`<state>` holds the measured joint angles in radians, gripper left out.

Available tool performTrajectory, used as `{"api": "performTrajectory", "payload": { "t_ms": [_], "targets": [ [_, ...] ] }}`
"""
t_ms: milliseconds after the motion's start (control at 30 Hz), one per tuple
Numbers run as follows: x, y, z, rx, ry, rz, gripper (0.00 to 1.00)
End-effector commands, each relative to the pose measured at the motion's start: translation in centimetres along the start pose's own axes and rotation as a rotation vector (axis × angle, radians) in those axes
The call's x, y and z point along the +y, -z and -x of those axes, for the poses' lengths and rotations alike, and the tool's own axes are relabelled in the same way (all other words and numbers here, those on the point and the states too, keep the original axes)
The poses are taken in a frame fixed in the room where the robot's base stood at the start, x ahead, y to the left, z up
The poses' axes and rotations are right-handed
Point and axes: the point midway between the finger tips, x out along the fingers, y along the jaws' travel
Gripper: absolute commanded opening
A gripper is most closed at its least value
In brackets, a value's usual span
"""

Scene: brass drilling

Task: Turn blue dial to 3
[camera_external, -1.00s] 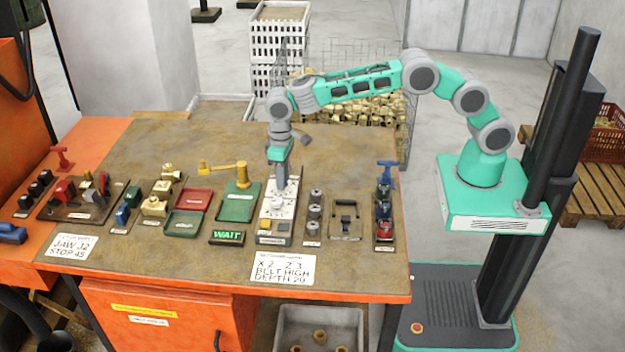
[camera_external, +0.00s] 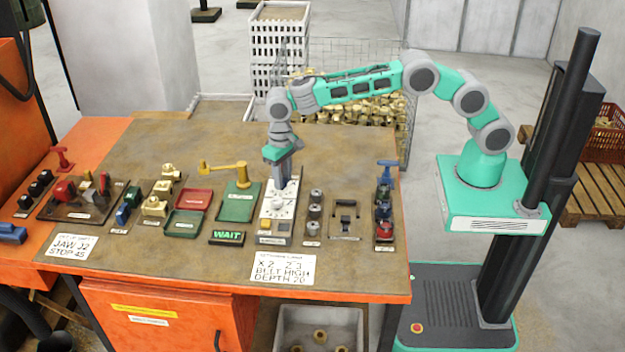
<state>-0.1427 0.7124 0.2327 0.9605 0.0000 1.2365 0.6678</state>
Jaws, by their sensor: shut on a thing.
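My gripper (camera_external: 281,185) points down onto the upper part of a white dial panel (camera_external: 269,226) on the bench. It is shut on a knob there, taken to be the blue dial. The fingers hide the knob, so its blue colour and its pointer setting cannot be read. A lighter round knob (camera_external: 277,205) with marks around it sits lower on the same panel, just in front of the gripper and clear of it.
Left of the panel are a green plate with a yellow crank (camera_external: 236,190) and a lit WAIT sign (camera_external: 227,237). Right are grey knobs (camera_external: 314,213), a black handle plate (camera_external: 345,218) and a blue-and-red valve stand (camera_external: 384,205). A note card (camera_external: 283,270) lies in front.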

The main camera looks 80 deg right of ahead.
Motion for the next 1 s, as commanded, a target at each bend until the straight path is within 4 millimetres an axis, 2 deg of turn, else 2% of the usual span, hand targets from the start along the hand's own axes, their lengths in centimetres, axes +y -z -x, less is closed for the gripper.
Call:
{"api": "performTrajectory", "payload": {
  "t_ms": [133, 167, 400, 700, 767, 1000],
  "targets": [
    [-0.1, 0.1, 0.1, 0.002, 0.002, 0.001, 0.0],
    [-0.1, 0.1, 0.1, 0.002, 0.002, 0.001, 0.31],
    [0.0, 0.0, 0.1, 0.001, 0.001, 0.001, 0.51],
    [-0.1, 0.1, 0.5, 0.003, 0.002, 0.002, 0.51],
    [-0.1, 0.1, 1.3, 0.004, 0.003, 0.002, 0.51],
    [-0.1, 0.1, 6.0, 0.004, 0.003, 0.002, 0.51]
  ]
}}
